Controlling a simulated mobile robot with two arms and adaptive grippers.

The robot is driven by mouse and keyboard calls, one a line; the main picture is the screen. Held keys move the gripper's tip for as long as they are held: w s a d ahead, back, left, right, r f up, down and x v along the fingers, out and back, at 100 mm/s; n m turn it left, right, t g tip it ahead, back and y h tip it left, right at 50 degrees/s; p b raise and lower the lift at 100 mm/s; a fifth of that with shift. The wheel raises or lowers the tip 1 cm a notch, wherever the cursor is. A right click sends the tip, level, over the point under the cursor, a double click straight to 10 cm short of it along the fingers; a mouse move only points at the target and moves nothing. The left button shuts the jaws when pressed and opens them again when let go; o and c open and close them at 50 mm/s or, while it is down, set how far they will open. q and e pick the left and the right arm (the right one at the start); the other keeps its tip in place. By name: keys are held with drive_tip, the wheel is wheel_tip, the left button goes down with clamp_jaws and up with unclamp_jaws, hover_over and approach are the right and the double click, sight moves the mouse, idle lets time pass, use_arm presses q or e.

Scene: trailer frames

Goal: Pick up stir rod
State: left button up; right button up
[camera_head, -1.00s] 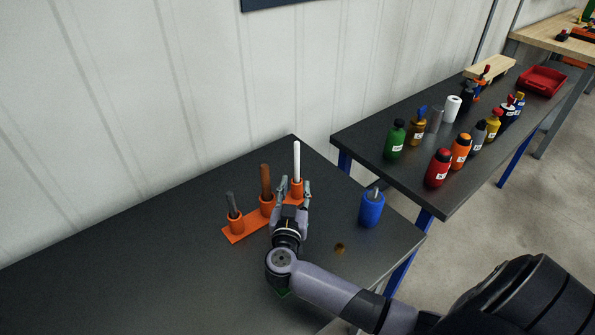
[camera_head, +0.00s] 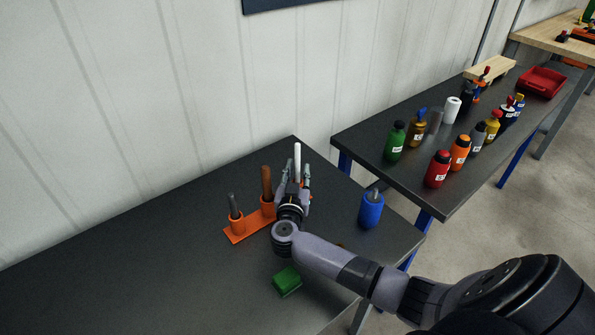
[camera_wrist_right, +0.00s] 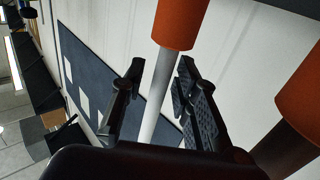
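An orange rack (camera_head: 237,237) on the near dark table holds three upright rods: a dark grey one (camera_head: 232,203), a brown one (camera_head: 267,183) and a white one (camera_head: 297,158). Which is the stir rod is not marked. My right gripper (camera_head: 296,178) is open around the white rod. In the right wrist view the white rod (camera_wrist_right: 157,98) runs between the two spread fingers (camera_wrist_right: 160,85), with a gap on each side. Its orange cup (camera_wrist_right: 180,22) shows beyond the fingertips, and the brown rod (camera_wrist_right: 285,152) is to the side. My left gripper is not in view.
A blue container (camera_head: 371,210) stands right of the rack. A green block (camera_head: 287,281) lies near the table's front. The second table (camera_head: 405,185) at the right carries several bottles and a red tray (camera_head: 543,81). The near table's left side is clear.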

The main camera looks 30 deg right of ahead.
clamp_jaws()
idle(0.3)
